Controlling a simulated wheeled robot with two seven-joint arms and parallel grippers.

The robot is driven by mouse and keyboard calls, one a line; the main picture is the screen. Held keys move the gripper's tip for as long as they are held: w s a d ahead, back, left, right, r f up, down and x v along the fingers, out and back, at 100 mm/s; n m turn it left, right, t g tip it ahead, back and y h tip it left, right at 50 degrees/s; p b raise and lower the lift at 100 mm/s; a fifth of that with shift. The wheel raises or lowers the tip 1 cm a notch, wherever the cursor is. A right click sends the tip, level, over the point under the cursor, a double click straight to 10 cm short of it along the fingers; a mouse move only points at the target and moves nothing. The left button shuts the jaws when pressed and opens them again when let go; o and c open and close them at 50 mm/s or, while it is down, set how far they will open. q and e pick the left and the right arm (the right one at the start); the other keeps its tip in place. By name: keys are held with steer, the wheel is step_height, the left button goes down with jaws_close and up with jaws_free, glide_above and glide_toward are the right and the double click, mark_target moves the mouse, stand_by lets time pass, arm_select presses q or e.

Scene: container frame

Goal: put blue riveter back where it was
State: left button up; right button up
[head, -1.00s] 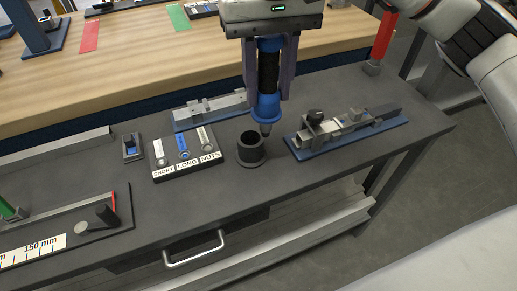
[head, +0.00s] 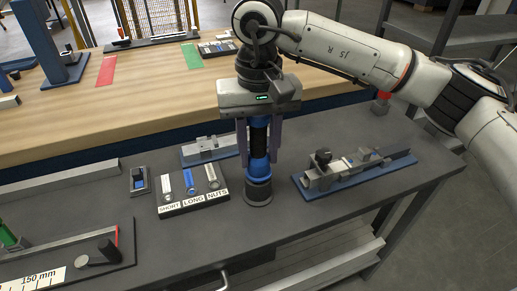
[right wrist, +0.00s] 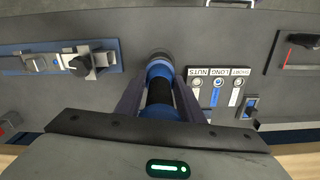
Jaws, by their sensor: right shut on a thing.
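The blue riveter (head: 258,166), with a black grip section, stands upright in the dark round holder (head: 258,193) on the grey bench. Its narrow tip is hidden, apparently inside the holder. My right gripper (head: 259,155) points straight down and is shut on the riveter, one finger on each side. In the right wrist view, the riveter (right wrist: 160,98) runs between the fingers of the gripper (right wrist: 160,90), with the holder (right wrist: 160,56) at its far end. My left gripper is not in view.
Left of the holder is a tray labelled SHORT, LONG, NUTS (head: 194,202), close beside it. A blue-based fixture (head: 355,174) lies to the right, and another (head: 208,149) behind. The grey bench (head: 200,245) is clear in front.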

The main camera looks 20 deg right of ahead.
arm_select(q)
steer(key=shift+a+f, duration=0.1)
arm_select(e)
steer(key=shift+f, duration=0.2)
steer(key=shift+f+b, duration=0.4)
steer(key=shift+b, duration=0.15)
steer(key=o, duration=0.9)
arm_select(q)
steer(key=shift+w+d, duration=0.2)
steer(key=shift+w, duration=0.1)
arm_select(e)
steer(key=shift+o, duration=0.8)
steer(key=shift+r, duration=0.15)
steer(key=shift+r+p, duration=0.25)
steer(key=shift+p, duration=0.2)
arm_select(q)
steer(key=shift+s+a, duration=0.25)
arm_select(e)
step_height(320, 180, up, 12)
steer(key=shift+r, duration=0.15)
